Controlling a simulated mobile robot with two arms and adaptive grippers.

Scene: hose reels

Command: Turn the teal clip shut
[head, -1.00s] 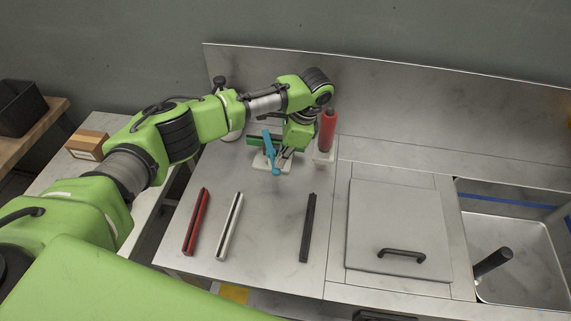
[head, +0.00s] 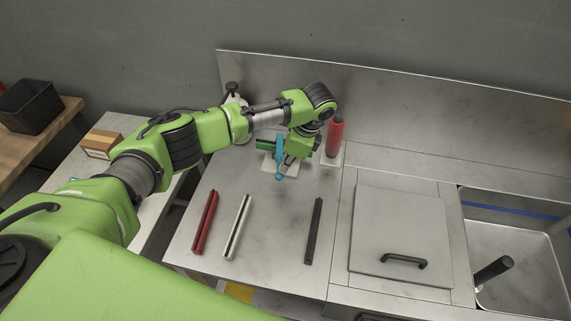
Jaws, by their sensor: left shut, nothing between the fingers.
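The teal clip (head: 280,160) is at the back of the metal worktop, on a small pale base (head: 268,167). It appears as a narrow bar with a rounded near end, running almost straight toward me. A green bar (head: 264,144) lies just behind and left of it. My left gripper (head: 290,160) is shut and empty, low beside the clip's right side. The arm and the clip hide part of the fingers, and I cannot tell whether they touch the clip. My right gripper is not in view.
A red cylinder (head: 335,137) stands upright close to the right of my left gripper. Red (head: 205,222), white (head: 237,226) and black (head: 314,231) bars lie in front on the worktop. A handled lid (head: 400,225) and a sink (head: 515,255) are at right.

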